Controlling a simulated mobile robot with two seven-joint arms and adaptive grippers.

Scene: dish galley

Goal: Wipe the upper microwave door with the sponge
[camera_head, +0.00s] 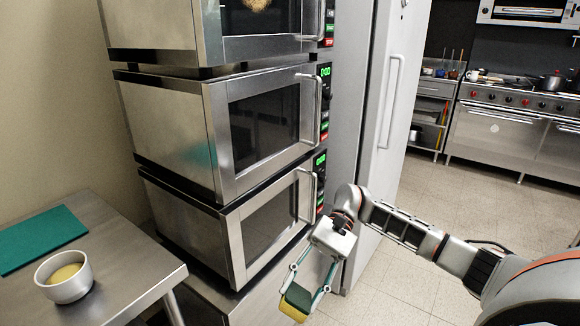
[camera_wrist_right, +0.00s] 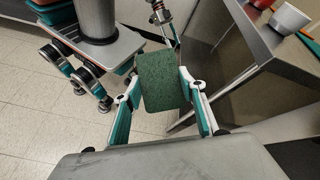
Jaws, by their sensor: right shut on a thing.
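The upper microwave (camera_head: 262,18) is cut off by the top edge of the head view. Its dark door window carries a yellowish-brown smudge (camera_head: 257,4). My right gripper (camera_head: 304,289) is low in front of the stack, well below that door. It is shut on the sponge (camera_head: 293,309), which has a green side and a yellow side. In the right wrist view the green face of the sponge (camera_wrist_right: 162,82) shows between both fingers. The sponge touches no microwave.
Two more microwaves, a middle one (camera_head: 262,125) and a lower one (camera_head: 268,225), stand below, with protruding handles. A steel table (camera_head: 125,262) at left bears a teal board (camera_head: 38,240) and a bowl (camera_head: 66,290) with yellow contents. A tall grey door (camera_head: 388,110) stands right. Open floor lies beyond.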

